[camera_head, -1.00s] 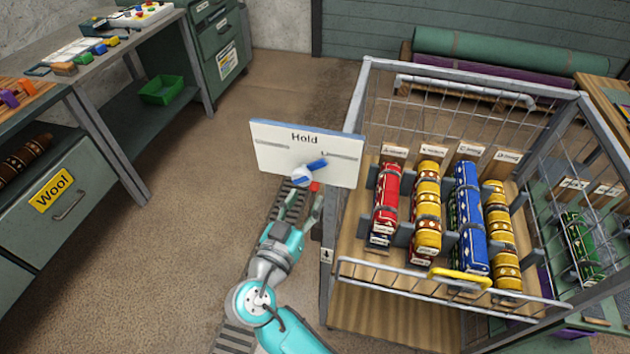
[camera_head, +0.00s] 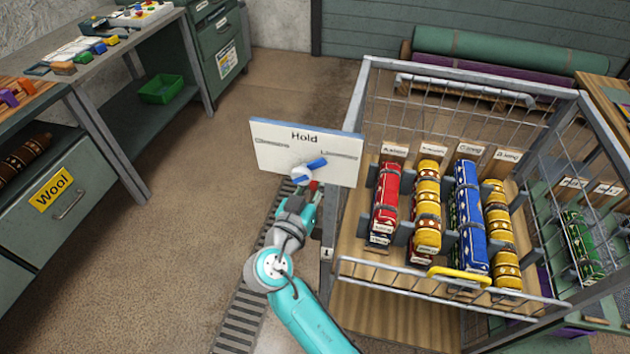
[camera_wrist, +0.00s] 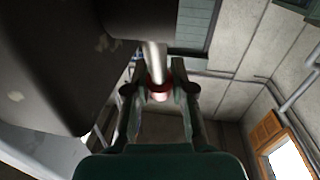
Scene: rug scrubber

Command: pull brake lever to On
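The brake lever is a metal rod with a red end (camera_wrist: 158,90), seen in the wrist view coming down from a dark block. Its red end sits between the two fingers of my gripper (camera_wrist: 160,75). The fingers flank it closely, but I cannot tell if they press on it. In the head view, a small red part (camera_head: 314,186) shows just below the white board, and my gripper (camera_head: 299,193) is right beside it. The white board (camera_head: 275,155) reads "Hold" and carries a blue pointer (camera_head: 316,164) on a round hub.
A wire cart (camera_head: 352,265) with several rolled rugs stands close to the right of my gripper. A floor grate (camera_head: 240,315) runs under my arm. A workbench (camera_head: 110,55) and a drawer labelled "Wool" (camera_head: 55,190) stand at the left. The floor between is clear.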

